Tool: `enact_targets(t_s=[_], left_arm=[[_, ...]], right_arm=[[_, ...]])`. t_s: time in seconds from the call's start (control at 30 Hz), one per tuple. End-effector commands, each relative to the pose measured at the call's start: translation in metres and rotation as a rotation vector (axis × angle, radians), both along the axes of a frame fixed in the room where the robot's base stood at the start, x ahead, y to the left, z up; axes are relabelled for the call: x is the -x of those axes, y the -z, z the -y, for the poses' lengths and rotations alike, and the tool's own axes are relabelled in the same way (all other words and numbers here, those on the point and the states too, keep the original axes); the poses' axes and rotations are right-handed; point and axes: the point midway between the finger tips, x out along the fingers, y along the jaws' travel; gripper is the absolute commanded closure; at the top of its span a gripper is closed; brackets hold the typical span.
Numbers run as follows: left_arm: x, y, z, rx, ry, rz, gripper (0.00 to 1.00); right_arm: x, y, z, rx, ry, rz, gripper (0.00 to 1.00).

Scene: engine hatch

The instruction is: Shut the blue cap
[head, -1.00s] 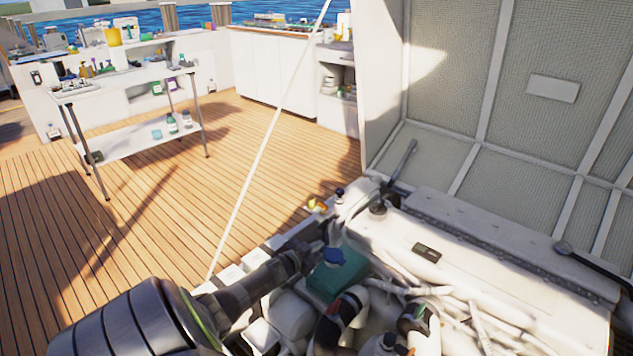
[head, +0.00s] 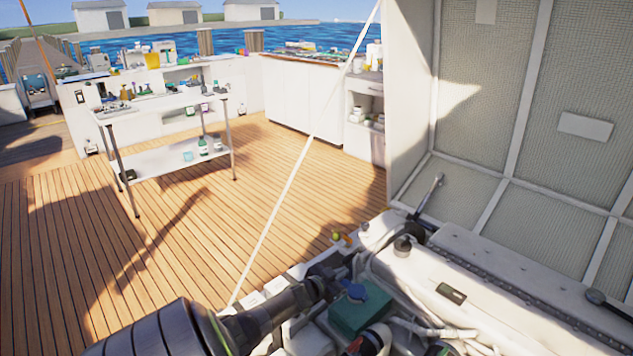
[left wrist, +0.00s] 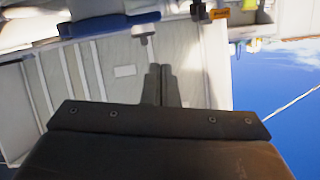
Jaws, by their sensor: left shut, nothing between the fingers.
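The blue cap (head: 352,291) shows in the head view on top of a green box (head: 358,314) in the engine hatch. I cannot tell whether it is seated or raised. My left gripper (head: 330,280) reaches in from the lower left, its tip close to the left side of the cap; contact cannot be made out. In the left wrist view my left gripper (left wrist: 160,72) has its dark fingers together, with nothing between them. A blue piece shows beyond the fingers at upper left there, but I cannot identify it for sure. My right gripper is not in view.
White pipes (head: 425,330) and hoses crowd the engine around the box. A raised hatch lid (head: 485,110) stands at the right. A thin white pole (head: 300,165) crosses the deck. A table with bottles (head: 165,120) stands far left; the wooden deck (head: 235,215) between is clear.

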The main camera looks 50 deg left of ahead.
Motion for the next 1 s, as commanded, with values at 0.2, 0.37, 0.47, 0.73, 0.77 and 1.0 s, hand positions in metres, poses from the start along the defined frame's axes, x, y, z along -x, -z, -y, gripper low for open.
enact_targets(t_s=[0.2,0.37,0.47,0.73,0.77,1.0], left_arm=[[0.034,-0.011,0.004,0.0,0.001,-0.001,1.0],[0.061,-0.017,0.007,0.0,0.0,-0.003,1.0],[0.075,-0.021,0.009,0.0,0.0,-0.002,1.0],[0.095,-0.026,0.011,0.0,0.0,-0.001,1.0],[0.096,-0.026,0.011,0.001,0.0,-0.001,1.0],[0.097,-0.025,0.011,0.001,-0.002,-0.003,1.0]], right_arm=[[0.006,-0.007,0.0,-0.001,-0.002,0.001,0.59],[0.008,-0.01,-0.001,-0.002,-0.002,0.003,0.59],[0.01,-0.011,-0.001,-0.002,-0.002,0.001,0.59],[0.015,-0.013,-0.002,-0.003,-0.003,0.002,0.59],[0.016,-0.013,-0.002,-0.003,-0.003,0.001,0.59],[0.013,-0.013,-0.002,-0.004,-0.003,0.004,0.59]])
